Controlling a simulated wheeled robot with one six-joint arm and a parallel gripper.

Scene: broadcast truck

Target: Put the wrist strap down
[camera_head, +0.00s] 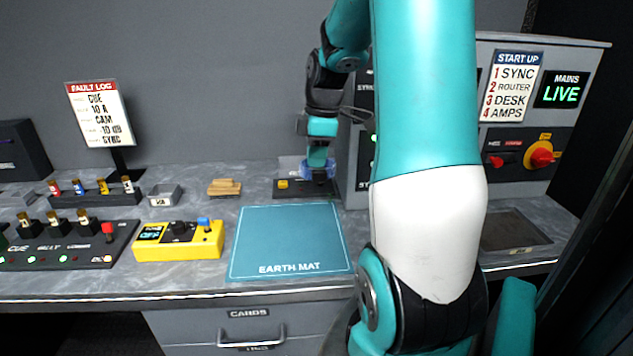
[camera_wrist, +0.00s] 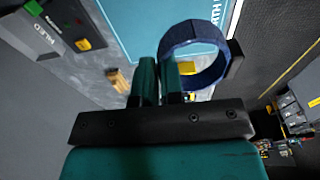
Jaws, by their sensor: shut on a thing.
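The wrist strap (camera_wrist: 186,40) is a dark blue ring with a dark block on its right side in the wrist view. My gripper (camera_wrist: 158,68) is shut, its two teal fingers close together at the left of the ring and holding the strap. In the head view my gripper (camera_head: 318,163) points down at the back of the bench, with a small blue part of the strap (camera_head: 304,166) showing beside the fingers. It is over a dark stand (camera_head: 302,193) with a yellow block. Whether the strap touches the stand is unclear.
The teal earth mat (camera_head: 290,240) lies bare in front of the stand. A yellow tester (camera_head: 178,241), wooden blocks (camera_head: 224,187), a small grey tray (camera_head: 164,196) and a switch panel (camera_head: 70,245) are to the left. The grey cabinet (camera_head: 354,165) is close on the gripper's right.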

